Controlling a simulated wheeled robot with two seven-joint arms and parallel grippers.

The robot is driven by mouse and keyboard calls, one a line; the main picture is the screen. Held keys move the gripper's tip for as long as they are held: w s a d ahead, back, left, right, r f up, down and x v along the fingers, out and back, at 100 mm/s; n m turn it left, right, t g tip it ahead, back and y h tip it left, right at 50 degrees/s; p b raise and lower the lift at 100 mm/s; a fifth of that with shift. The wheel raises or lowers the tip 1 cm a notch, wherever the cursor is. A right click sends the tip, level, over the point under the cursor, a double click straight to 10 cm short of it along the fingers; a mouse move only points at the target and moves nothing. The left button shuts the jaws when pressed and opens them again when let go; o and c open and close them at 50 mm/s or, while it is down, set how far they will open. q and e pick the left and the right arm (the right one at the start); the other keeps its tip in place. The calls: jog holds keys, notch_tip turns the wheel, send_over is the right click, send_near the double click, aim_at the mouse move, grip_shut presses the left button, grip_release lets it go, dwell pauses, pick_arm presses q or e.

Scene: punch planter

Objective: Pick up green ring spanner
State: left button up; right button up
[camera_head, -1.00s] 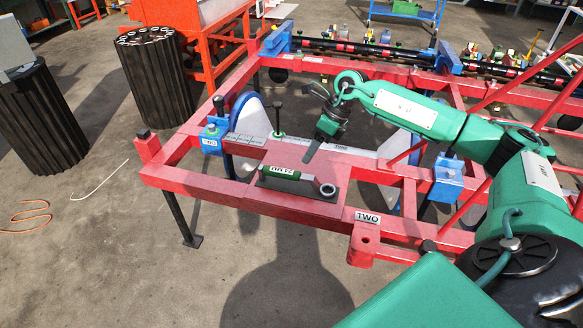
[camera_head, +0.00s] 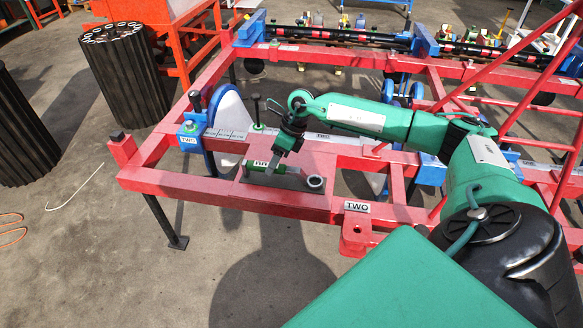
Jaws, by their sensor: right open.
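The green ring spanner (camera_head: 291,170) lies on a flat plate on the red frame (camera_head: 225,197). Its grey ring end (camera_head: 315,182) points right, and a white label shows on its green handle. My right gripper (camera_head: 272,166) is open, pointing down over the left half of the spanner. Its dark fingers hide part of the handle; I cannot tell whether they touch it. My left gripper is not in view.
A white disc (camera_head: 229,118) in a blue holder and a black upright pin (camera_head: 256,108) stand behind the spanner. Black ribbed bins (camera_head: 127,75) stand at the left on open floor.

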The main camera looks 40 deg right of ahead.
jog(key=shift+x, duration=1.45)
grip_shut()
jog(key=shift+r, duration=0.1)
